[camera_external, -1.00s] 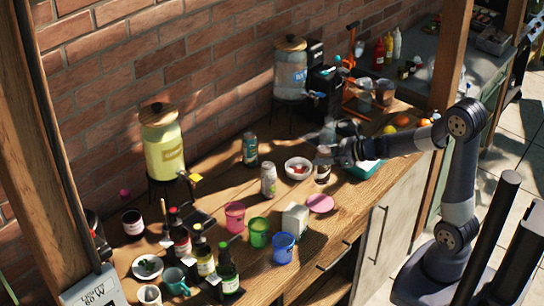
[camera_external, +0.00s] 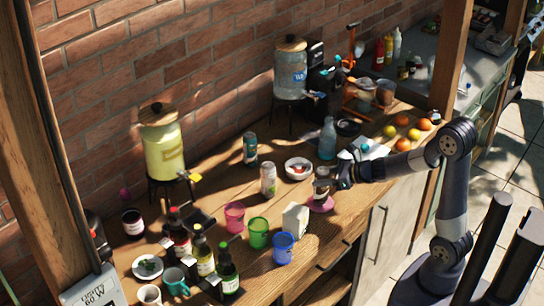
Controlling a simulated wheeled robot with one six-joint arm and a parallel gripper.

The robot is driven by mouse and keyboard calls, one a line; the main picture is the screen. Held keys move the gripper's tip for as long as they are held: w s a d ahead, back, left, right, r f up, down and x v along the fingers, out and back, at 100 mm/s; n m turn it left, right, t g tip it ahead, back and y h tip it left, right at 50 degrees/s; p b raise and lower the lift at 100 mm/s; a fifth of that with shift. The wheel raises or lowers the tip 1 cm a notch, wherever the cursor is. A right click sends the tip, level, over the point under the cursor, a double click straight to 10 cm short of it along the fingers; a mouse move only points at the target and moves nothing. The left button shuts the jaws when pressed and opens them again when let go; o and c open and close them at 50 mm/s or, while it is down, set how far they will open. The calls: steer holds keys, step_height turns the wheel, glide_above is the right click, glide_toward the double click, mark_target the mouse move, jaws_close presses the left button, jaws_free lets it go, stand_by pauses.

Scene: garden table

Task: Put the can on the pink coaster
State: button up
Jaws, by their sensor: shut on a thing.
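The pink coaster (camera_external: 318,208) lies on the wooden counter near its front edge. My gripper (camera_external: 333,181) is shut on a small dark can with a pale band (camera_external: 321,187). The can is upright over the coaster and hides its middle. I cannot tell whether the can's base touches the coaster or is just above it. My gripper reaches the can from the right, and its fingertips are small and partly hidden.
A white carton (camera_external: 295,219) stands just left of the coaster. A white bowl (camera_external: 298,168) and a jar (camera_external: 268,180) are behind to the left. Pink (camera_external: 234,216), green (camera_external: 258,233) and blue (camera_external: 283,247) cups stand front left.

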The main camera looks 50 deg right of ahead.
steer(key=shift+f, duration=0.25)
steer(key=shift+f, duration=0.1)
steer(key=o, duration=1.1)
steer(key=shift+o, duration=0.2)
steer(key=shift+r, duration=0.25)
steer(key=p+v, duration=0.1)
steer(key=v, duration=1.1)
steer(key=shift+f, duration=0.15)
steer(key=shift+s, duration=0.1)
